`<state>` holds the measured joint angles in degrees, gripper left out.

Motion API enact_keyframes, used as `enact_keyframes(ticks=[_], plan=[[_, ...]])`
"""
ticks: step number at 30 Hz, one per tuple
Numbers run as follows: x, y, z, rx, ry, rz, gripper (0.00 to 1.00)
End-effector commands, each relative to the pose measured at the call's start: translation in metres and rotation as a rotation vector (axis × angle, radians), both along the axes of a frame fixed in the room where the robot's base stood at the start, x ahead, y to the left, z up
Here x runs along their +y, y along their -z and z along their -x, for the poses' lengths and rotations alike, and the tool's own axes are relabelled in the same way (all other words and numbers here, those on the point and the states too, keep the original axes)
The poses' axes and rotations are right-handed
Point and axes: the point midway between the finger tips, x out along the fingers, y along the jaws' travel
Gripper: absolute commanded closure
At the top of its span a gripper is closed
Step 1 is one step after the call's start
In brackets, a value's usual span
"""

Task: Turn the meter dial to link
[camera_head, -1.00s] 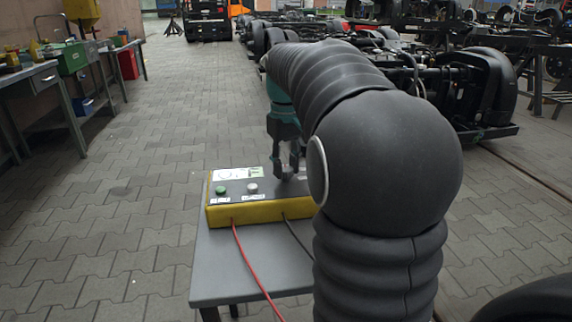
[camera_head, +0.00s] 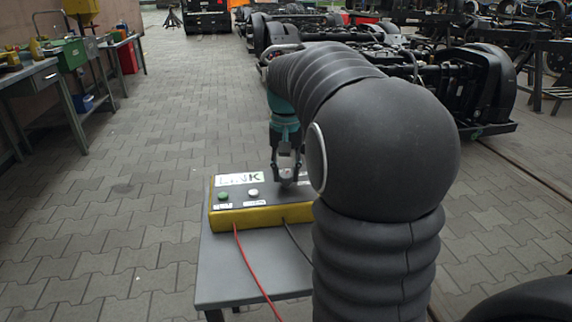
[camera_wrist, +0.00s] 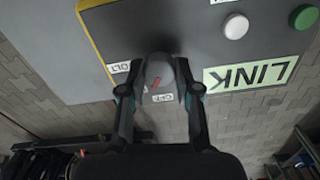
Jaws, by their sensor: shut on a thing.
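The yellow and grey meter (camera_head: 262,216) sits on a small grey table, with its display (camera_head: 240,179) reading LINK. In the wrist view the display (camera_wrist: 257,75) reads LINK upside down. The grey dial (camera_wrist: 160,70) with a red mark is between the two fingers of my gripper (camera_wrist: 159,90), which is shut on it. One label ending in OLT is left of the dial and an OFF label is below it. My gripper (camera_head: 286,168) also shows in the head view, pointing down onto the meter's top. My arm hides the meter's right end.
A green button (camera_head: 223,195) and a white button (camera_head: 254,192) are on the meter's top. A red cable (camera_head: 252,265) and a dark cable hang from its front. The small table (camera_head: 225,283) has paved floor around it. Workbenches stand left, bogies behind.

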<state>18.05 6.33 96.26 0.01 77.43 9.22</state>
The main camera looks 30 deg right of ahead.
Motion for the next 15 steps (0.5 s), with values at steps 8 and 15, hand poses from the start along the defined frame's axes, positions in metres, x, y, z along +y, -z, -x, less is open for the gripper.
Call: enact_keyframes(ticks=[8, 15], plan=[[-0.0004, -0.0013, 0.0, 0.0, 0.162, 0.0, 1.0], [-0.0004, -0.0002, -0.0002, -0.001, 0.229, 0.0, 1.0]])
